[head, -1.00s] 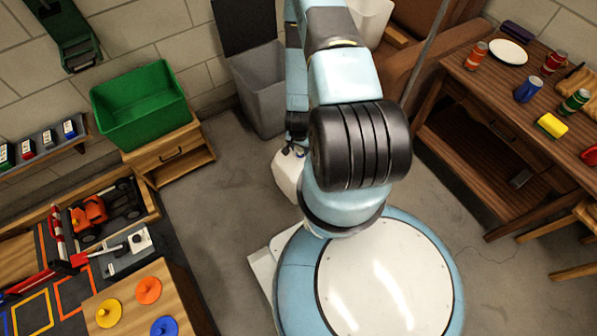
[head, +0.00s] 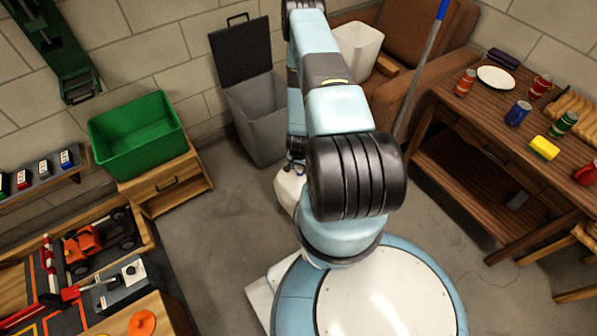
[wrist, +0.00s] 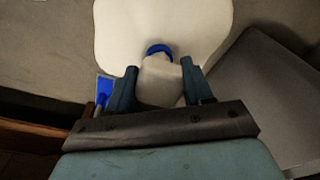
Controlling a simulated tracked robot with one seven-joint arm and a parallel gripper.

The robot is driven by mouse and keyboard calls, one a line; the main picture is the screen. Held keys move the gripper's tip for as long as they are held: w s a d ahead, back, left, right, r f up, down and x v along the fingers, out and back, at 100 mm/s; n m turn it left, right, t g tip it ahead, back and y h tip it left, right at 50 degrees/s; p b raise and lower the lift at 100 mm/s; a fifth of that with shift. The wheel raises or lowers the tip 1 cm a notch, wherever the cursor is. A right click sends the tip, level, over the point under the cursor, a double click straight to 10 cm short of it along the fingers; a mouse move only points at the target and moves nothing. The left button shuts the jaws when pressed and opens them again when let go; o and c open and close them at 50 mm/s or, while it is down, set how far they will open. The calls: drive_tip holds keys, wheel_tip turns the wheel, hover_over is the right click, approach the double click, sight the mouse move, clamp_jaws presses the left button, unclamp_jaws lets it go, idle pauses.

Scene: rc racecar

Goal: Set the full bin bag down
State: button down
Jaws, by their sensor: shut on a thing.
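The full bin bag (wrist: 165,28) is white and bulging, with a blue tie at its neck. In the wrist view my gripper (wrist: 158,82) is shut on the neck of the bag, one finger on each side. In the head view the bag (head: 287,187) shows low beside my base, mostly hidden behind my arm. Its underside is hidden, so I cannot tell whether it touches the floor. My gripper (head: 296,165) is partly covered by my arm there.
A grey bin (head: 258,115) with its dark lid open stands by the wall behind the bag. A green crate (head: 137,140) sits on a wooden cabinet at left. A brown armchair (head: 425,50) and wooden table (head: 480,110) stand at right. Grey floor (head: 215,235) is clear at left.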

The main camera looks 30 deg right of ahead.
drive_tip(key=shift+w+d+f, duration=0.35)
drive_tip(key=shift+w+f, duration=0.2)
drive_tip(key=shift+f, duration=0.3)
drive_tip(key=shift+w+d+f, duration=0.35)
drive_tip(key=shift+w+f, duration=0.15)
drive_tip(key=shift+f, duration=1.6)
drive_tip(key=shift+c, duration=2.3)
unclamp_jaws()
